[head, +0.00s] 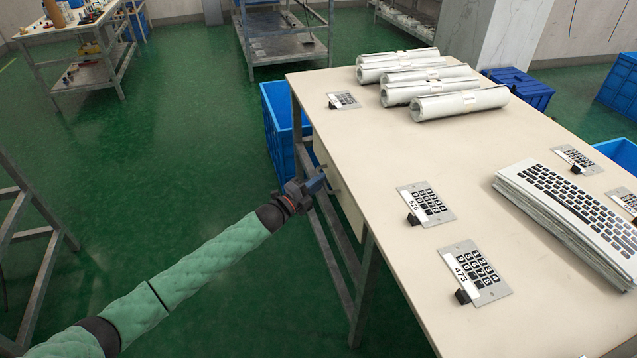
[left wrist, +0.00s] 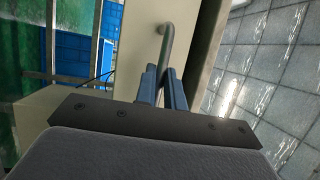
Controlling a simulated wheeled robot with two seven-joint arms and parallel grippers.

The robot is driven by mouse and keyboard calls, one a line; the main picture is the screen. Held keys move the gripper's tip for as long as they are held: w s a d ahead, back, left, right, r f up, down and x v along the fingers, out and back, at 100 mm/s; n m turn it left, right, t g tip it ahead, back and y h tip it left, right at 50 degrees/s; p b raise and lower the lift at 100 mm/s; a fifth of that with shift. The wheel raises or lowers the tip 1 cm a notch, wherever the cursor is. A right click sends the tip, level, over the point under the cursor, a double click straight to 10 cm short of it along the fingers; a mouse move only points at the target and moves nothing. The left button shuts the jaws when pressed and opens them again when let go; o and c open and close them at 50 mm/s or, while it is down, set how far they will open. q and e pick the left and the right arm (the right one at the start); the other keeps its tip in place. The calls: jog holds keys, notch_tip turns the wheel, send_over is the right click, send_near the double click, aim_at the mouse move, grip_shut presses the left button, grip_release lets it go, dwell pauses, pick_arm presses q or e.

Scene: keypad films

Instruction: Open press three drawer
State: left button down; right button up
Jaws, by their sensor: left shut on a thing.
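The drawer (head: 345,196) has a beige front under the left edge of the beige table. In the left wrist view, its front (left wrist: 196,40) carries a grey curved bar handle (left wrist: 168,42). My left gripper (head: 321,180) is at the drawer front with its arm reaching in from the left. In the left wrist view, its blue fingers (left wrist: 162,82) are shut on the handle, one on each side. I cannot tell from these views whether the drawer stands out from the table. My right gripper is in neither view.
On the table (head: 345,110) lie several white film rolls (head: 460,103), keypad plates (head: 427,203) and a stack of keypad films (head: 575,205). A blue crate (head: 280,125) stands behind the drawer. Green floor left of the table is open around my arm.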

pick_arm(q)
jog(key=shift+a, duration=0.15)
jog(key=s+a, duration=0.3)
jog(key=a, duration=0.7)
jog(key=s+a, duration=0.3)
jog(key=a, duration=0.6)
jog(key=s+a, duration=0.3)
jog(key=a, duration=0.7)
jog(key=shift+s+a, duration=0.35)
jog(key=shift+s, duration=0.05)
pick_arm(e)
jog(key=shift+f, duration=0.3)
pick_arm(q)
jog(key=c, duration=1.5)
grip_release()
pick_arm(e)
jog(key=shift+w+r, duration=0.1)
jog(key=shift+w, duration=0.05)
pick_arm(q)
jog(key=shift+a, duration=0.1)
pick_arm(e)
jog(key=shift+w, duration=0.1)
